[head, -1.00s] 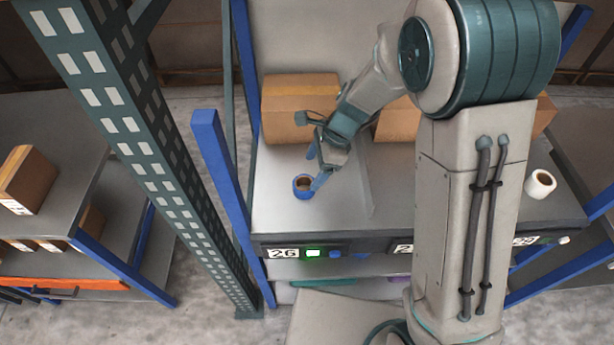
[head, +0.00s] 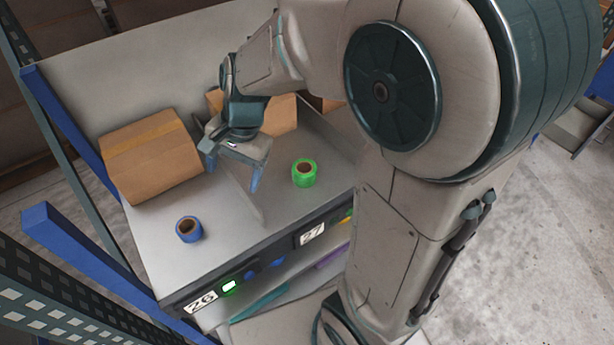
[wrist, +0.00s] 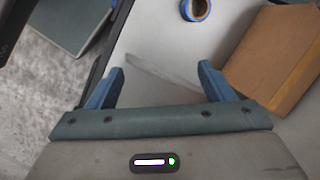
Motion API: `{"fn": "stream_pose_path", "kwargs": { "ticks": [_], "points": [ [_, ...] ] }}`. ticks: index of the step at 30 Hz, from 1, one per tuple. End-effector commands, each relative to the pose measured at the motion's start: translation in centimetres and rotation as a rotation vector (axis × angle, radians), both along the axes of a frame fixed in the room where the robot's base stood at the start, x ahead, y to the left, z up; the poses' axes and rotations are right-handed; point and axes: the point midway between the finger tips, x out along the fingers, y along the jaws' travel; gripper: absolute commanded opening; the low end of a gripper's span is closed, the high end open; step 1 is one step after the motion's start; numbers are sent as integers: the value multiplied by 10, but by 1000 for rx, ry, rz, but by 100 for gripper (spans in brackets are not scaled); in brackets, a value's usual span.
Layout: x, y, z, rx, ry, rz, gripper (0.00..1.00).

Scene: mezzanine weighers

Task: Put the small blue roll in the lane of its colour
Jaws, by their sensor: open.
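The small blue roll (head: 188,229) stands on the left part of the upper grey deck (head: 225,235), near the front edge above the label 26. Its brown core faces up. It also shows at the top of the wrist view (wrist: 196,9). My gripper (head: 234,178) is open and empty above the deck, to the right of the blue roll and apart from it. Its two blue fingers show in the wrist view (wrist: 160,75) with bare deck between them. A lane of the roll's colour cannot be made out clearly.
A green roll (head: 304,173) stands right of my gripper, beyond a low divider (head: 258,207). A cardboard box (head: 152,158) stands behind the blue roll, another (head: 280,112) behind my gripper. A lower shelf shows teal (head: 258,305) and purple (head: 330,258) strips. Blue posts (head: 75,240) bound the left.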

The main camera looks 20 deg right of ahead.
Motion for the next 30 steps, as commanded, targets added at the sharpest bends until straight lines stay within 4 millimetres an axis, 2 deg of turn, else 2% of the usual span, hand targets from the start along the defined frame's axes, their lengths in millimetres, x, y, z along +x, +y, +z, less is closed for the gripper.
{"fn": "stream_pose_path", "kwargs": {
  "ticks": [1,6,12,18,29,30],
  "points": [
    [-11,-16,10,-22,-51,64,75],
    [-49,-63,29,-141,-194,321,75],
    [-86,-102,37,-292,-292,563,75],
    [-103,-117,39,-366,-317,673,75],
    [-104,-118,39,-370,-318,682,75],
    [-103,-118,39,-370,-318,682,70]
  ]
}}
